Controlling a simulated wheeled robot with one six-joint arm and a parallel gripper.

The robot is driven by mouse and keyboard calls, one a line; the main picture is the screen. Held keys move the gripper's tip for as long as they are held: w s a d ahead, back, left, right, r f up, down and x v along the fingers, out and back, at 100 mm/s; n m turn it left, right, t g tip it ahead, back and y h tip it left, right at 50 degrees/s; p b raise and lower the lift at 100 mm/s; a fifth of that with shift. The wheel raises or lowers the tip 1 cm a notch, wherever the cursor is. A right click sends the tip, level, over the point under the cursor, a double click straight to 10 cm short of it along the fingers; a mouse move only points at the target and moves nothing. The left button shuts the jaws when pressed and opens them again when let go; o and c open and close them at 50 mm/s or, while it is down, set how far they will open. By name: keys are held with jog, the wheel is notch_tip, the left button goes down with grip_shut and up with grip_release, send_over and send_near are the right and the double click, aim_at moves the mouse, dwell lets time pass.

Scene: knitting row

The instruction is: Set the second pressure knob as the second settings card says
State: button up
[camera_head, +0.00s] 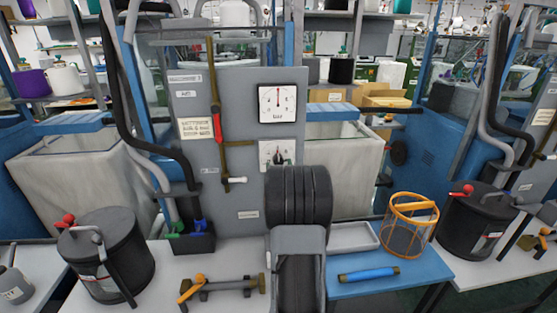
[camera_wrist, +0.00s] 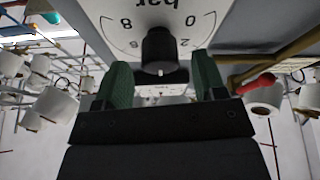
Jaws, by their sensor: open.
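The pressure knob (camera_head: 279,157) sits on a white dial plate on the grey panel, below the pressure gauge (camera_head: 277,103), whose needle points about straight up. In the wrist view the black knob (camera_wrist: 158,48) stands out from its dial (camera_wrist: 120,28), marked 0, 2, 6, 8 and bar, seen upside down. My gripper (camera_wrist: 163,72) is open, with one green finger on each side just short of the knob; contact is not visible. The settings card (camera_head: 197,128) is on the panel at left; its writing is too small to read. My arm hides the gripper in the head view.
A brass pipe with a red lever (camera_head: 216,127) runs beside the dial. A black lidded pot (camera_head: 106,258) and a brass valve piece (camera_head: 222,287) stand on the left bench. An orange basket (camera_head: 408,225), grey tray (camera_head: 352,237) and blue tool (camera_head: 369,274) are at right.

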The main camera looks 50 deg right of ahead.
jog(key=shift+x, duration=1.15)
jog(key=shift+c, duration=0.4)
jog(key=c, duration=0.8)
